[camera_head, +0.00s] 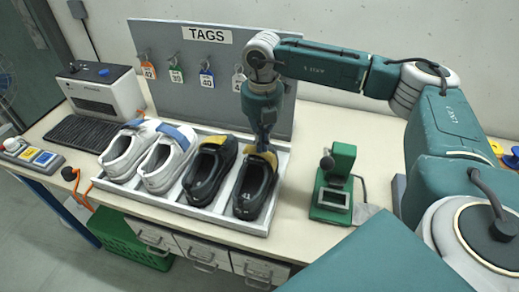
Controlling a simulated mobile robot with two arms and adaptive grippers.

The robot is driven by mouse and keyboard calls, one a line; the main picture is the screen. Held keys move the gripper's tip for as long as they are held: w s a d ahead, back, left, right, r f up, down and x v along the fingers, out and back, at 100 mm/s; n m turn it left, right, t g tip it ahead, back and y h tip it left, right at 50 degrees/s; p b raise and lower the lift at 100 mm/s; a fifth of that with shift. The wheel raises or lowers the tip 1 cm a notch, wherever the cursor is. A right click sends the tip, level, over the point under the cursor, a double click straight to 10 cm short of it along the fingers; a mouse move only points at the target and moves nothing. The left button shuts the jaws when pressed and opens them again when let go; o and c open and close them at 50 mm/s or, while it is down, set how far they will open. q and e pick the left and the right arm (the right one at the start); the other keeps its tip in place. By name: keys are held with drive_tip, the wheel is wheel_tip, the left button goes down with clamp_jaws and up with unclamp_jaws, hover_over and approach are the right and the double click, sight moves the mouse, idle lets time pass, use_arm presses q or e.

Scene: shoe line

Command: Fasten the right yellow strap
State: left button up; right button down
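Two black shoes stand side by side in the right part of the light tray (238,226). The left black shoe (200,183) has a yellow strap (214,140) at its far end. The right black shoe (250,198) has the right yellow strap (270,158), partly hidden behind my gripper. My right gripper (263,147) points down at the far end of the right black shoe, at or just above this strap. Its fingers are small and dark here, so I cannot tell whether they are open, shut or touching the strap. My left gripper is not in view.
White shoes (122,152) with blue straps fill the tray's left part. Behind stands a grey board (300,105) with hanging tags. A green press-like device (333,185) stands right of the tray. Some table between tray and device is clear.

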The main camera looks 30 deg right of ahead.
drive_tip(key=shift+f, duration=0.3)
wheel_tip(320, 180, up, 9)
drive_tip(key=p, duration=0.5)
drive_tip(key=shift+p, duration=0.3)
idle(0.5)
